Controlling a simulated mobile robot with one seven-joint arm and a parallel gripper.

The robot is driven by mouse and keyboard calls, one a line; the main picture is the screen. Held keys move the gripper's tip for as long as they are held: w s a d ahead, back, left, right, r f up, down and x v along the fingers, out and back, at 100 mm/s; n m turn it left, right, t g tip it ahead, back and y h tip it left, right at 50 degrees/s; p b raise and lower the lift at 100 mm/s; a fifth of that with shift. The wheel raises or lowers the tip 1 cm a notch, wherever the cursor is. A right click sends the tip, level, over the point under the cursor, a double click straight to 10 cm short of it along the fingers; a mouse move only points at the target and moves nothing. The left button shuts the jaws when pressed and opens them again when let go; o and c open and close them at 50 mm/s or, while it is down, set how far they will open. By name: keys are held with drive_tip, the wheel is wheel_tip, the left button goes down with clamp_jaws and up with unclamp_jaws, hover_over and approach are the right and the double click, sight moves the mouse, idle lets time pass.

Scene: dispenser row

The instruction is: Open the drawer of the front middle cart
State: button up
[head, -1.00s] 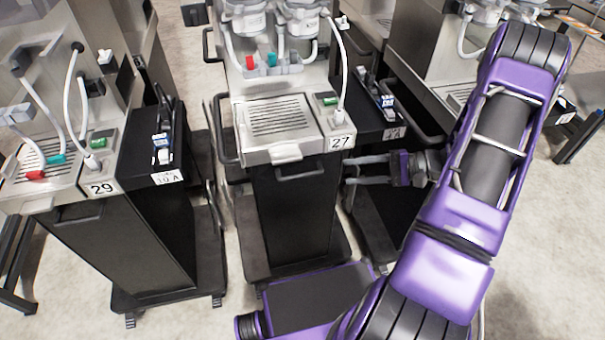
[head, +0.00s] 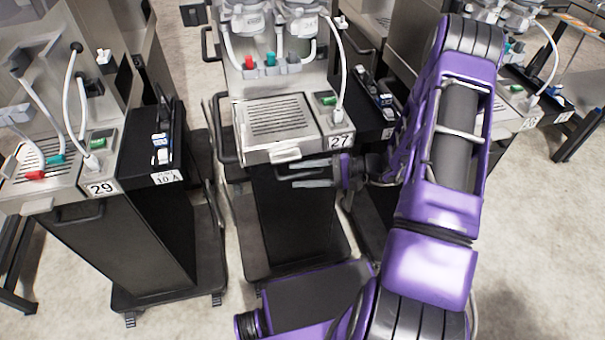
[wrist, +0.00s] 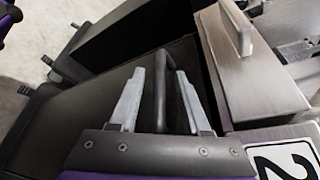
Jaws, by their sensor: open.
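The front middle cart (head: 300,222) has a black body, a steel top and the number 27. Its dark drawer handle (wrist: 161,95) shows in the wrist view as a bar on the black front. My gripper (head: 290,176) is at the upper front of this cart, just below the steel tray, with its fingers pointing left. In the wrist view my gripper (wrist: 159,76) is open, with one pale finger on each side of the handle. No contact with the handle can be made out. The drawer looks shut. In the head view the fingers largely cover the handle.
The steel tray (head: 277,117) with a pale front grip (head: 285,155) sits just above my fingers. Cart 29 (head: 125,235) stands to the left, with a floor gap between. Another cart (head: 520,95) stands at the back right. Pale floor is free in front.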

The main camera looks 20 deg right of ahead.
drive_tip(key=shift+c, duration=0.3)
clamp_jaws()
idle(1.1)
